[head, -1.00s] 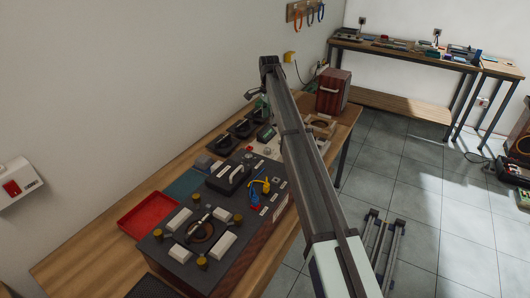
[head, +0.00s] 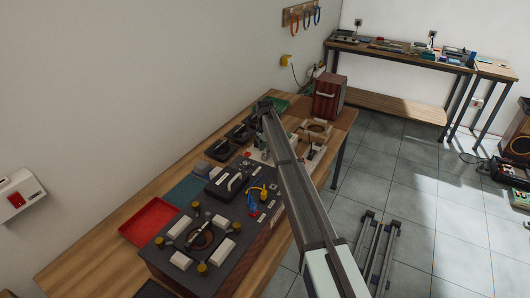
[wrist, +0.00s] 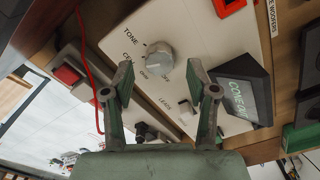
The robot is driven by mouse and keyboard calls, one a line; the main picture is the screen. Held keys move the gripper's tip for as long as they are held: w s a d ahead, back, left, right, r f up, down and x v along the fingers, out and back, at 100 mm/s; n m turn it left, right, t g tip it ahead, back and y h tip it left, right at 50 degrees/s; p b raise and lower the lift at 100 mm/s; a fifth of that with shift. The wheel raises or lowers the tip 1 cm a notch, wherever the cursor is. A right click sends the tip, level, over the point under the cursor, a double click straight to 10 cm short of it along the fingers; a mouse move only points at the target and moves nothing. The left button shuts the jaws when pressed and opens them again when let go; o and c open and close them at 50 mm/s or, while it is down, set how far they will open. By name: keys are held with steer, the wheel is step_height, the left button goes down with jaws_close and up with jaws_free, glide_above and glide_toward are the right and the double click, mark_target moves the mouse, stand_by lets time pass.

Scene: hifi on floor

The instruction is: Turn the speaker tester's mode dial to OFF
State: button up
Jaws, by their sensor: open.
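The speaker tester's cream panel (wrist: 105,45) fills the middle of the wrist view. Its round grey mode dial (wrist: 160,61) has printed words beside it, including TONE and OFF. I cannot tell clearly which mark the dial points to. My gripper (wrist: 161,66) is open, with one finger on each side of the dial in the picture; contact is not visible. A small tilted display (wrist: 243,92) on the panel reads CONE OUT. In the head view my arm hides most of the tester, and the gripper cannot be made out.
A small lever switch (wrist: 187,106) sits below the dial, and a red cable (wrist: 88,60) runs at the left. In the head view, a dark box with clamps (head: 215,240), a red tray (head: 150,222) and a brown speaker cabinet (head: 329,98) crowd the workbench (head: 75,270).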

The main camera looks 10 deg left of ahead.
steer(key=shift+f, duration=1.05)
jaws_close()
steer(key=n+b, duration=0.1)
steer(key=n, duration=0.2)
steer(key=shift+f+b, duration=0.15)
steer(key=shift+b, duration=0.25)
steer(key=n+b, duration=0.2)
steer(key=n, duration=0.3)
steer(key=shift+n, duration=0.3)
steer(key=n+b, duration=0.1)
steer(key=n, duration=0.3)
steer(key=shift+a+b, duration=0.1)
steer(key=shift+b, duration=0.3)
steer(key=n+b, duration=0.1)
steer(key=n, duration=0.4)
steer(key=shift+n, duration=0.3)
